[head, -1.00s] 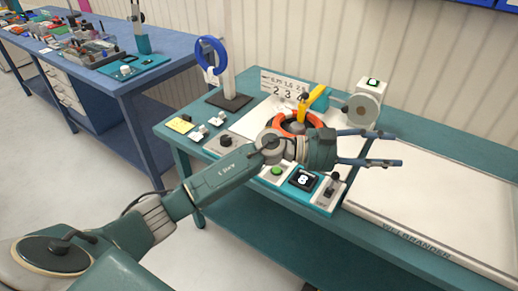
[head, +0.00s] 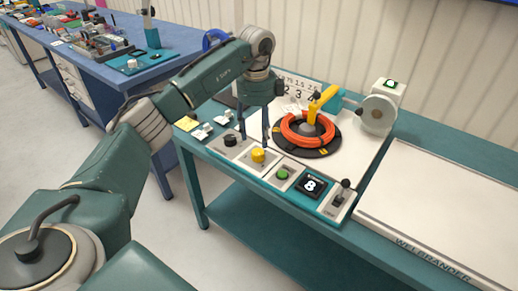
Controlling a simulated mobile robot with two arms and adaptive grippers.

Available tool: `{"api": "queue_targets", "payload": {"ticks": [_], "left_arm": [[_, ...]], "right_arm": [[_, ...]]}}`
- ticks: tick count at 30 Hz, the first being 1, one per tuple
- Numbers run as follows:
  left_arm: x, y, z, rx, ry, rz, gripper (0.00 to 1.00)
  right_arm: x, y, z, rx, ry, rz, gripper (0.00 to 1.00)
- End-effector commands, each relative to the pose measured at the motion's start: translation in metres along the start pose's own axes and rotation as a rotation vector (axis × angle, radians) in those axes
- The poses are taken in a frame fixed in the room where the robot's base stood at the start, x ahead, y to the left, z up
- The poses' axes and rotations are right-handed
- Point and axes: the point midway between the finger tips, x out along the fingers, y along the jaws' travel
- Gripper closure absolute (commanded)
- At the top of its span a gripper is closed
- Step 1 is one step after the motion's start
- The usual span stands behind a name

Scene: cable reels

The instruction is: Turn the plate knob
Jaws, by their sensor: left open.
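A control strip runs along the bench's front edge. On it are a black knob (head: 230,141) and a yellow knob (head: 258,155); I cannot read which is labelled for the plate. My left gripper (head: 254,137) points down with its fingers apart, just above and behind these two knobs. It is open and empty, and I cannot tell whether a fingertip touches anything. The round black plate (head: 322,151) lies to the right, with an orange cable coil (head: 294,138) on it and a yellow arm (head: 322,100) over it. My right gripper is not in view.
Right of the yellow knob sit a green button (head: 282,174), a display showing 8 (head: 311,187) and a lever (head: 342,192). A grey reel device (head: 379,112) stands behind the plate. A white board (head: 450,215) covers the bench's right side.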

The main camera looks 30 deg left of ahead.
Motion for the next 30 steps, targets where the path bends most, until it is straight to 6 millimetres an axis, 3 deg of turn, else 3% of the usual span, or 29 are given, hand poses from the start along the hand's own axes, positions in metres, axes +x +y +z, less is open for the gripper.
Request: {"api": "queue_targets", "payload": {"ticks": [3,10,15,23,30], "left_arm": [[0.024,0.001,0.000,0.001,0.000,0.003,0.50],[0.059,0.000,-0.001,0.004,0.002,0.001,0.50],[0.071,0.000,-0.001,0.004,0.001,-0.001,0.50],[0.072,0.000,-0.001,0.004,0.002,-0.002,0.50],[0.072,-0.001,-0.002,0.004,0.003,-0.002,0.94]], "right_arm": [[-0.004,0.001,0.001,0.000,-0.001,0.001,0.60],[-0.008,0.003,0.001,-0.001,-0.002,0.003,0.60],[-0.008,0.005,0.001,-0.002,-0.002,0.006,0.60],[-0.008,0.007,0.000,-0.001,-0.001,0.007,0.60],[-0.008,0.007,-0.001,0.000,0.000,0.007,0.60]]}}
